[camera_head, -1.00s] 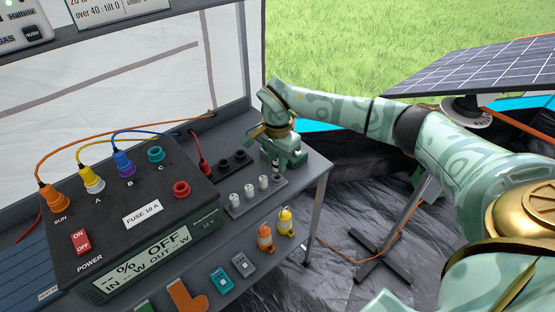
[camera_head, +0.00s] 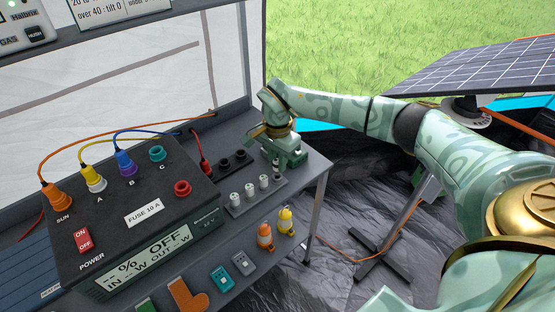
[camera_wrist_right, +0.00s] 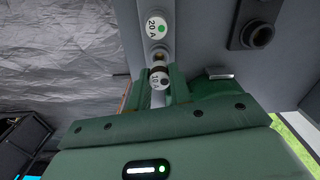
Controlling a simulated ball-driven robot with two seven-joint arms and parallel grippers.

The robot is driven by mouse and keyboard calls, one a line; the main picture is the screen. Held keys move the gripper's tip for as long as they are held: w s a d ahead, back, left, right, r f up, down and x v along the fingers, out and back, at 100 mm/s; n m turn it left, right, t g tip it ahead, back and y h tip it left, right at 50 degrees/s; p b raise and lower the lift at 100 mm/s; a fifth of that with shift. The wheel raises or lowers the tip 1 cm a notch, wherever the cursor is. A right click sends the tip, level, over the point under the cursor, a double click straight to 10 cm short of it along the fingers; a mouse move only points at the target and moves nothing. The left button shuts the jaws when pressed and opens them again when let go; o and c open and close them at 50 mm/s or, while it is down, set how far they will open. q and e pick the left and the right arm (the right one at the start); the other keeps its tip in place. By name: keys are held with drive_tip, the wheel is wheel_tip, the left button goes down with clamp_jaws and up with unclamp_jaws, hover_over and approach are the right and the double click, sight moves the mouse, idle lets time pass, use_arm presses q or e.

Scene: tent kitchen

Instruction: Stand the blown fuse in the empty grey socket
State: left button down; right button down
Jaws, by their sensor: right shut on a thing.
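My right gripper (camera_head: 278,163) is over the far right end of the grey fuse strip (camera_head: 241,212). It is shut on a small fuse (camera_wrist_right: 160,79), whose pale end cap reads 10 A in the right wrist view, where the gripper (camera_wrist_right: 158,98) also shows. Several white fuses stand along the strip; the nearest (camera_wrist_right: 157,28) reads 20 A with a green dot. My left gripper is not in view.
A black strip with dark round sockets (camera_head: 240,155) lies just behind the grey one. The black power box (camera_head: 120,222) with coloured plugs fills the left. Orange (camera_head: 265,236) and yellow (camera_head: 286,221) items hang at the table's front edge.

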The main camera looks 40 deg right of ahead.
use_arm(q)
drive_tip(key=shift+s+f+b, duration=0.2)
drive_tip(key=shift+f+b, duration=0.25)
use_arm(e)
drive_tip(key=shift+f, duration=1.55)
drive_tip(key=c, duration=1.2)
unclamp_jaws()
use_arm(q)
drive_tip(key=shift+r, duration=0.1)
use_arm(e)
drive_tip(key=shift+r, duration=0.15)
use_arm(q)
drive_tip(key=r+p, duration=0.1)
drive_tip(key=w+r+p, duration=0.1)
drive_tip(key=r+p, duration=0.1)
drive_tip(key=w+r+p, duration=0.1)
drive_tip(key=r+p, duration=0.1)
use_arm(e)
wheel_tip(320, 180, up, 16)
drive_tip(key=shift+r, duration=0.1)
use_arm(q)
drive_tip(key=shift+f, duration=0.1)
